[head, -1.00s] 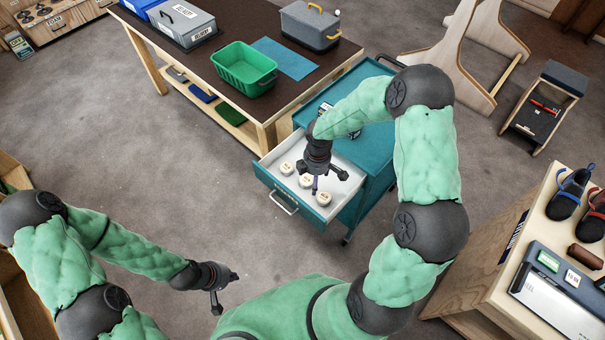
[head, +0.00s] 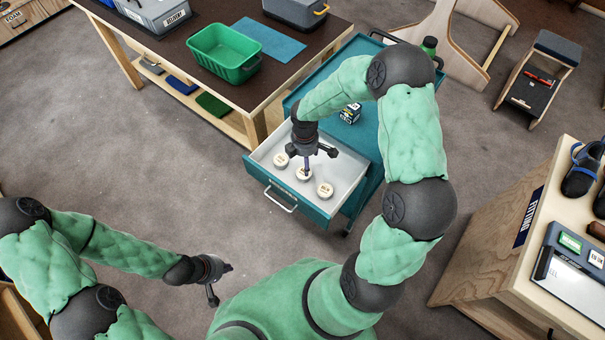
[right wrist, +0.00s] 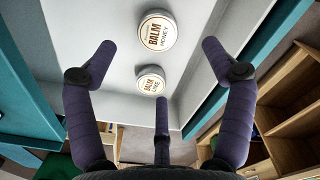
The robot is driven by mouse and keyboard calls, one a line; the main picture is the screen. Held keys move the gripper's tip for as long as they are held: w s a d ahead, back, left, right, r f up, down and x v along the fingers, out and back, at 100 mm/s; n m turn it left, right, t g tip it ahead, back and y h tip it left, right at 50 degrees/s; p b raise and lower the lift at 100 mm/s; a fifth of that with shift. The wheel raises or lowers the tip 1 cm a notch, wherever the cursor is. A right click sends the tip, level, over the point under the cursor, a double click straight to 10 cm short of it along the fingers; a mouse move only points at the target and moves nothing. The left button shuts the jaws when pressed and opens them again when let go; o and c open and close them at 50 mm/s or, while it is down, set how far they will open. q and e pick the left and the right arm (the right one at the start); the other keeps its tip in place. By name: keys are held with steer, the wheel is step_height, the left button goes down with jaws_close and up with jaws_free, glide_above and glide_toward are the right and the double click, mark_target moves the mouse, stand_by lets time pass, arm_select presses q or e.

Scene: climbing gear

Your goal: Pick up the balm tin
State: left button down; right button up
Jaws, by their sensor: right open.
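Three round, pale balm tins stand in the open white-lined drawer: a far-left tin (head: 281,160), a middle tin (head: 303,175) and a near-right tin (head: 325,190). My right gripper (head: 311,162) is over the drawer, fingers spread downward and empty, and partly covers the middle tin. In the right wrist view, a tin labelled "BALM HONEY" (right wrist: 156,34) and another balm tin (right wrist: 150,82), its second word too small to read surely, lie between the spread fingers. My left gripper (head: 222,284) is empty, fingers apart, over the floor at lower left.
A worktable (head: 185,58) with a green bin (head: 224,52) stands behind left. A wooden bench (head: 490,225) is at right. Open floor lies left of the drawer.

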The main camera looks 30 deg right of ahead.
step_height(320, 180, down, 6)
steer(key=shift+r+b, duration=0.2)
steer(key=shift+b, duration=0.55)
steer(key=f, duration=0.2)
steer(key=f+b, duration=0.1)
steer(key=f, duration=0.1)
steer(key=shift+w+d+f, duration=0.1)
steer(key=shift+w+f, duration=0.1)
steer(key=c, duration=1.3)
